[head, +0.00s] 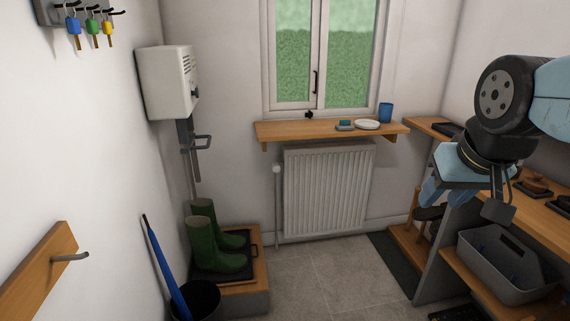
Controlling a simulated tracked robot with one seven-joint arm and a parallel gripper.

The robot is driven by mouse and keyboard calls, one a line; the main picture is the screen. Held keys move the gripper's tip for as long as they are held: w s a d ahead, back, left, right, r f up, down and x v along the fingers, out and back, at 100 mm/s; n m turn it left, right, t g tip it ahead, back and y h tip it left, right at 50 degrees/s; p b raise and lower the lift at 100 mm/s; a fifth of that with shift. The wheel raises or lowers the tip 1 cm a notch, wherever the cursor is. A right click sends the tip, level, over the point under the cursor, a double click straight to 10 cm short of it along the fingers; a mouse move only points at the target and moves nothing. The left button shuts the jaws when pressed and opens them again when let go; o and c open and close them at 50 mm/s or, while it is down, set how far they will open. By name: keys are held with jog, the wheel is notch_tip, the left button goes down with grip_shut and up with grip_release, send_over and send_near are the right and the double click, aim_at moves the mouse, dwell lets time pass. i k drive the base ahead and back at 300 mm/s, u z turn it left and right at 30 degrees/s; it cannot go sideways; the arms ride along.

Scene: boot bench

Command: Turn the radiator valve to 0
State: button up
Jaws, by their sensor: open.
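The white radiator (328,190) is on the back wall under the window shelf. Its valve (276,169) is a small pale round knob at the radiator's upper left, on top of a thin vertical pipe. The valve's markings are too small to read, so its setting cannot be told. My gripper (463,212) hangs at the right of the view, open and pointing down, with nothing seen between its fingers. It is well to the right of the valve and apart from it.
A wooden shelf (320,131) above the radiator bears a blue cup (385,112) and a white dish (367,124). Green boots (217,246) stand on a low step at left. The floor (320,275) before the radiator is clear.

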aim_at(276, 167)
jog(key=u, duration=0.25)
jog(key=i, duration=0.85)
jog(key=u, duration=0.65)
jog(key=k, duration=0.85)
jog(key=u, duration=0.15)
jog(key=i, duration=1.15)
jog(key=z, duration=0.1)
